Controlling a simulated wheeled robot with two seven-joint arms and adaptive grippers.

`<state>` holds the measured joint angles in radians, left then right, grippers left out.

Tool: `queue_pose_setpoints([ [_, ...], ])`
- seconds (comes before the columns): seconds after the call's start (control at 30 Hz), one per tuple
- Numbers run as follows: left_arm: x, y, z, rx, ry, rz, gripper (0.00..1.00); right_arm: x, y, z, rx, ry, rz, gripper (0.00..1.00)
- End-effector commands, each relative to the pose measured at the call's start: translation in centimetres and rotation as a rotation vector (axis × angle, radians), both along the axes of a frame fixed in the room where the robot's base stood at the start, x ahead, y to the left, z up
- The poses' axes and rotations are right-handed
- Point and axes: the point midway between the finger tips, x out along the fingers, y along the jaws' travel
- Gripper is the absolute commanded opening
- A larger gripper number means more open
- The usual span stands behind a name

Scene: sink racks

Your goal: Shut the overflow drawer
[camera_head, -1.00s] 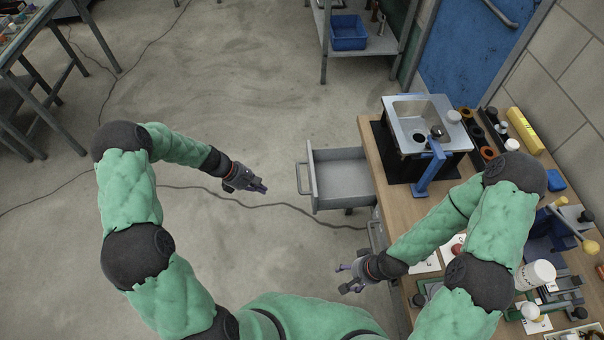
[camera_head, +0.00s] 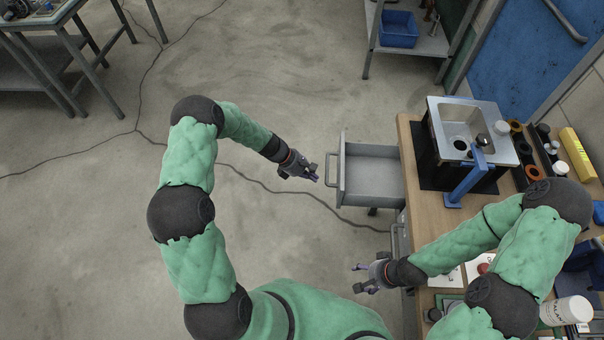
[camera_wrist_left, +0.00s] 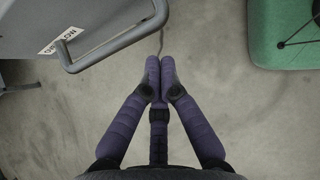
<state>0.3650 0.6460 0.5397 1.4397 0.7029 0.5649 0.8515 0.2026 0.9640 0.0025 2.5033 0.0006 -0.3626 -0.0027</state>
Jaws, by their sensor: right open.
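The grey overflow drawer (camera_head: 375,182) stands pulled out from the left side of the wooden bench, and its inside looks empty. Its bar handle (camera_head: 331,170) faces left. My left gripper (camera_head: 315,173) is just left of the handle, at about its height in the picture. In the left wrist view, the gripper's purple fingers (camera_wrist_left: 160,72) are together with nothing between them. The handle (camera_wrist_left: 118,45) and the labelled drawer front (camera_wrist_left: 100,12) show at upper left, apart from the fingertips. My right gripper (camera_head: 362,278) is open and empty near the bench's front left edge.
The bench (camera_head: 425,215) carries a sink unit (camera_head: 463,128) with a blue tap (camera_head: 470,178). A shelf with a blue bin (camera_head: 398,30) stands at the back. A cable (camera_head: 265,187) crosses the open floor left of the drawer.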

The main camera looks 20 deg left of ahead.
Motion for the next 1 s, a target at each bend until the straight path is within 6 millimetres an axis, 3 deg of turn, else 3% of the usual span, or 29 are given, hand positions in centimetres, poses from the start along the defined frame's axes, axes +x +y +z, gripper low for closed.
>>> queue_pose_setpoints([
  [0.2,0.4,-1.5,-0.4,-0.001,0.001,-0.001,0.0,0.0,0.0,-0.4,0.0,0.0,0.0,0.68],
  [0.73,0.6,-2.4,-0.4,0.0,0.001,-0.002,0.0,0.0,0.0,-0.4,0.0,0.0,0.0,0.68],
  [0.87,1.2,-4.4,-0.3,-0.001,0.001,-0.003,0.0,0.0,0.0,-0.3,0.0,0.0,0.0,0.68],
  [1.0,2.0,-7.8,-0.4,-0.002,0.002,-0.007,0.0,0.0,0.0,-0.2,0.0,0.0,0.0,0.68],
])
